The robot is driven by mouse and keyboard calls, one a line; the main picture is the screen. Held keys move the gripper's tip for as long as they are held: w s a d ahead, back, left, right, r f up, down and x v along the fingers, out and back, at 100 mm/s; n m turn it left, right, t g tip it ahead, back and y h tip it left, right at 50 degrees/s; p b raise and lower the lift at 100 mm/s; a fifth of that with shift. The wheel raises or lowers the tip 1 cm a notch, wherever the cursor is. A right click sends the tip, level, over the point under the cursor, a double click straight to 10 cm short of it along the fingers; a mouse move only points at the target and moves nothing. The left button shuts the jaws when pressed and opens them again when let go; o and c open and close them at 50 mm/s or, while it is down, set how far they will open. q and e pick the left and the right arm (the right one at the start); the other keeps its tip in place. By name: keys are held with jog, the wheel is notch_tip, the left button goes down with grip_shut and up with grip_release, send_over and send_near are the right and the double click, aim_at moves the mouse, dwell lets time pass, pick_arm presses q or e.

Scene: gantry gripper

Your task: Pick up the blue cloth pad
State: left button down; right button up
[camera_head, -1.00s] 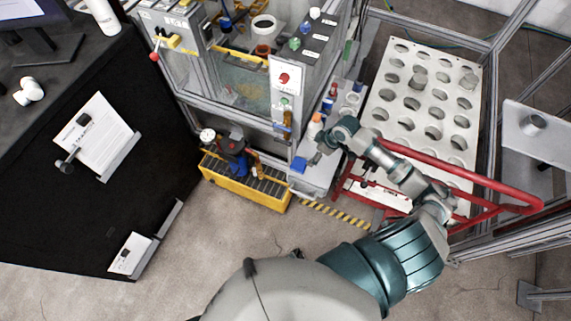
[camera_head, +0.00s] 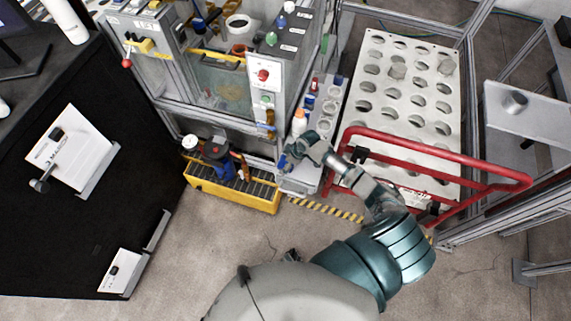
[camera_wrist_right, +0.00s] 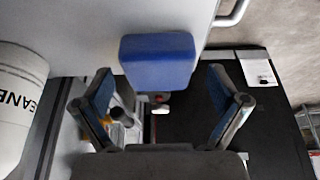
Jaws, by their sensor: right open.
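The blue cloth pad (camera_wrist_right: 158,62) is a small rounded block in the right wrist view, on the edge of a light grey surface. It lies just beyond and between my two right fingertips. In the head view only a bit of the blue pad (camera_head: 281,161) shows beside my right gripper (camera_head: 289,156), which hides part of it. My right gripper (camera_wrist_right: 162,108) is open, with a finger on each side and nothing between the pads. I cannot tell whether the fingertips touch the blue pad. My left gripper is not in view.
A cleaner bottle (camera_wrist_right: 20,105) stands close to the left finger in the wrist view. A narrow shelf with bottles (camera_head: 299,122) is beside the gripper. A red rail (camera_head: 440,150) and perforated white panel (camera_head: 398,140) are right. A yellow bin (camera_head: 232,195) sits on the floor.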

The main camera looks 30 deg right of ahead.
aim_at(283, 160)
jog(key=shift+w+f, duration=0.1)
jog(key=shift+f, duration=0.25)
jog(key=shift+d, duration=0.1)
jog(key=shift+c, duration=0.8)
jog(key=c, duration=1)
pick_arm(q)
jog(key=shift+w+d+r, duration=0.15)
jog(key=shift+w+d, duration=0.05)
pick_arm(e)
jog(key=shift+r, duration=0.1)
